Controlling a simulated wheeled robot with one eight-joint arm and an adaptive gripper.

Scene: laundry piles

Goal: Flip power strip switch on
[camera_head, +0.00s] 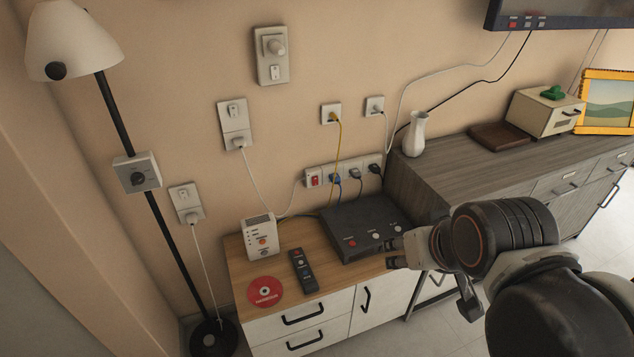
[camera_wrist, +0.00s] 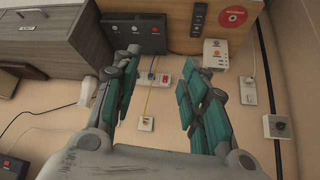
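The white power strip (camera_head: 343,174) is on the wall above the back edge of the wooden cabinet, with a red switch (camera_head: 314,180) at its left end and several plugs in it. In the wrist view the power strip (camera_wrist: 155,78) shows between my fingers, farther off; its switch state is too small to tell. My gripper (camera_head: 393,254) is at the front right of the black box, to the right of and nearer than the strip. In the wrist view my gripper (camera_wrist: 162,72) is open, its teal-padded fingers wide apart and empty.
On the wooden cabinet (camera_head: 238,283) are a black box (camera_head: 358,226) with buttons, a white router (camera_head: 261,236), a dark remote (camera_head: 303,270) and a red disc (camera_head: 265,291). A grey sideboard (camera_head: 440,178) with a white vase (camera_head: 415,134) stands right. Cords hang near the strip.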

